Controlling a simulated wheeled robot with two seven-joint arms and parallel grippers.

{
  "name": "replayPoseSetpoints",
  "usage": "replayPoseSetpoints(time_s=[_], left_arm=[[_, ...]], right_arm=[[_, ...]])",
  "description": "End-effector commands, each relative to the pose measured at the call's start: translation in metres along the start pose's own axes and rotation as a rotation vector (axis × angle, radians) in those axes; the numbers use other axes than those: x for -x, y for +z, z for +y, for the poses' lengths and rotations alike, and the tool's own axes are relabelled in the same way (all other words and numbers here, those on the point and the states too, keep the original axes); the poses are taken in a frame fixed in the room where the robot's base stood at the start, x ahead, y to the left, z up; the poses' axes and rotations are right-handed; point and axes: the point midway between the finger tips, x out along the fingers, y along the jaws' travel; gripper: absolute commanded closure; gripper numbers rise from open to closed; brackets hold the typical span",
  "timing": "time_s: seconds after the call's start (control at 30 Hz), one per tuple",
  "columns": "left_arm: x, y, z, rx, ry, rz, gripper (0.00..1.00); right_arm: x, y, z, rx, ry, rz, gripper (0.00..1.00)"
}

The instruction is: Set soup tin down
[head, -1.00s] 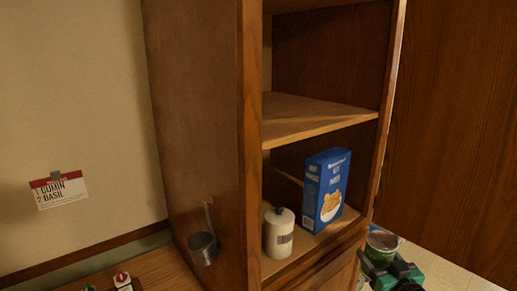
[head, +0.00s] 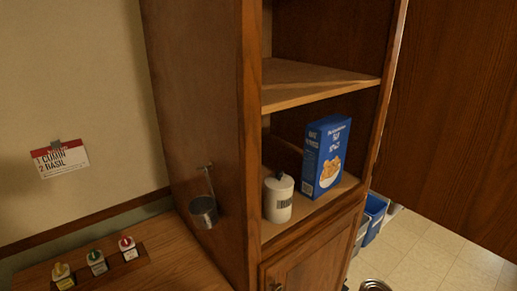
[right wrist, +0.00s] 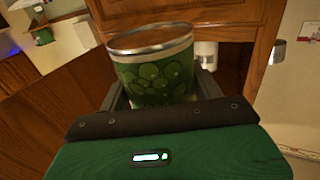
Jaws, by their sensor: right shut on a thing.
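The soup tin (right wrist: 155,70) is green with pictures of round green things and a bare metal rim. In the right wrist view it sits between the fingers of my right gripper (right wrist: 162,88), which is shut on it. In the head view only a round metal top (head: 375,286), likely the tin's, shows at the bottom edge; the gripper itself is out of that picture. My left gripper is not in view.
An open wooden cupboard (head: 250,150) holds a white canister (head: 278,198) and a blue box (head: 326,158) on its lower shelf. The shelf above is bare. A metal cup (head: 203,212) hangs on its side. A rack (head: 100,268) holds small jars. Blue bins (head: 375,215) stand on the floor.

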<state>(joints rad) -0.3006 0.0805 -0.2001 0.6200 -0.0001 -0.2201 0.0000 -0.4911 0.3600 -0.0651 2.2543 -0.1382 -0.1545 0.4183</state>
Motion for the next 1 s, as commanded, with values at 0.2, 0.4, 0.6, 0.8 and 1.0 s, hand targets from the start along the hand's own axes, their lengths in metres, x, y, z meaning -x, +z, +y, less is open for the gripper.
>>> replayPoseSetpoints(time_s=[0.2, 0.4, 0.6, 0.8, 1.0], left_arm=[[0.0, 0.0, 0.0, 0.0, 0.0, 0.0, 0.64], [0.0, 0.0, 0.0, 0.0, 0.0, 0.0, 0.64], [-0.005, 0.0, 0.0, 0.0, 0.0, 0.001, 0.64], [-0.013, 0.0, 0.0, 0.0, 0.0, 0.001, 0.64], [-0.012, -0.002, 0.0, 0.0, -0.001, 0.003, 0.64]], right_arm=[[-0.005, -0.002, -0.019, -0.009, 0.095, 0.003, 0.73], [-0.01, -0.005, -0.033, -0.006, 0.173, 0.002, 0.73], [-0.013, -0.003, -0.041, -0.001, 0.216, 0.001, 0.73], [-0.013, 0.005, -0.04, -0.001, 0.214, 0.001, 0.73], [-0.013, 0.004, -0.04, 0.001, 0.213, 0.001, 0.73]])
